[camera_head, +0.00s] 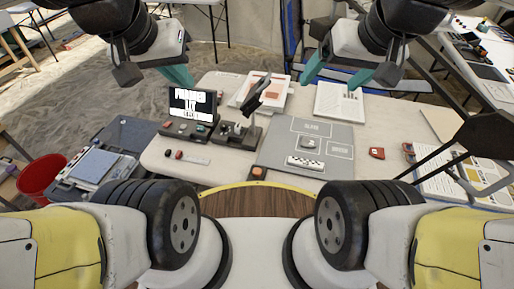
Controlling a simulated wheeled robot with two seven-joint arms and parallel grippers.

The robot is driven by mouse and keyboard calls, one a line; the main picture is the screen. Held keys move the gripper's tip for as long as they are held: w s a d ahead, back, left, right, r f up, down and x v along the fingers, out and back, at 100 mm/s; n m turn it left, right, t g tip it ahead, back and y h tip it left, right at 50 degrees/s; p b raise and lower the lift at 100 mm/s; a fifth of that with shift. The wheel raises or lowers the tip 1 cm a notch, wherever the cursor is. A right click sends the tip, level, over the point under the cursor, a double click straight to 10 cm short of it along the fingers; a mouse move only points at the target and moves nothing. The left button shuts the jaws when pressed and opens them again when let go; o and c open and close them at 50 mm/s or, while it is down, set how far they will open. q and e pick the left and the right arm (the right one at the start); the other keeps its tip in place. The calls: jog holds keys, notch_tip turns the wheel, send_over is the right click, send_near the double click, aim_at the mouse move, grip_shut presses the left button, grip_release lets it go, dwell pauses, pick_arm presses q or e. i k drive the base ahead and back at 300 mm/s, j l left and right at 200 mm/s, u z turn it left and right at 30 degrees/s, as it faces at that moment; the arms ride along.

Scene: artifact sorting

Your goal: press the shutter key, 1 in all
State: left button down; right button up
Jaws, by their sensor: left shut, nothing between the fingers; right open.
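A dark display (193,104) with white text, too small to read surely, stands at the left of the table. At its foot is a dark key panel (186,130) with several small coloured keys. I cannot tell which one is the shutter key. A dark grey device (238,130) with a tilted black arm stands right beside the panel. My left gripper (180,77) is shut and empty, in the air above and behind the display. My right gripper (336,75) is open and empty, its teal fingers spread above the back right of the table.
A red bucket (40,176) stands on the floor at left. The table's front left is mostly clear.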

aim_at(256, 172)
jog(key=u, duration=1.75)
jog(key=k+l, duration=0.1)
jog(key=k, duration=0.75)
